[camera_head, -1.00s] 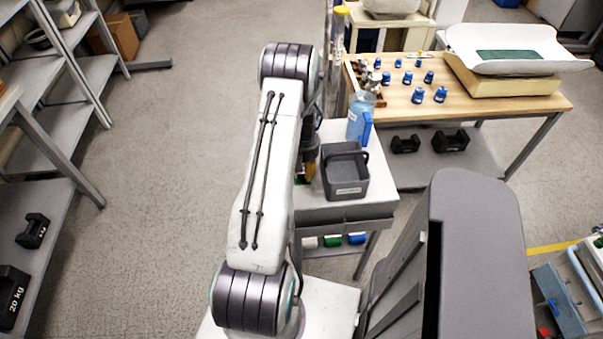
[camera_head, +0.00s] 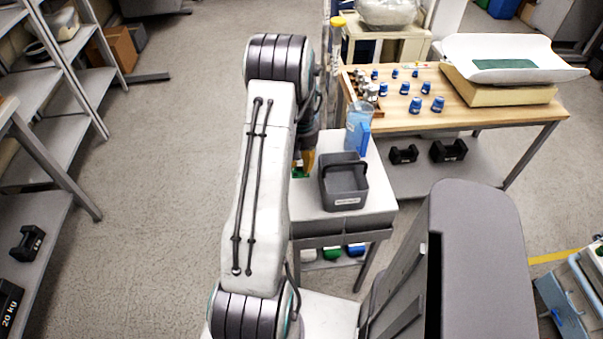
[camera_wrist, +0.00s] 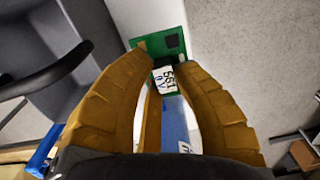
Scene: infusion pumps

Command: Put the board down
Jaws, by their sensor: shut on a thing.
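The green circuit board (camera_wrist: 158,44) is held at the tips of my gripper (camera_wrist: 165,62) in the wrist view. It has a white printed label and a dark chip. The two brown fingers are closed on its near edge. In the head view, my gripper (camera_head: 304,163) is partly hidden behind my arm, and a small green part of the board (camera_head: 299,175) shows below it. The board is over the left edge area of the white cart top (camera_head: 307,201). I cannot tell whether it touches the surface.
A grey bin with a handle (camera_head: 345,187) stands on the cart, right of my gripper. A blue pitcher (camera_head: 358,130) stands behind the bin. A wooden table (camera_head: 470,118) with blue-capped vials and a scale is behind, to the right. Grey shelves (camera_head: 65,138) are at left.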

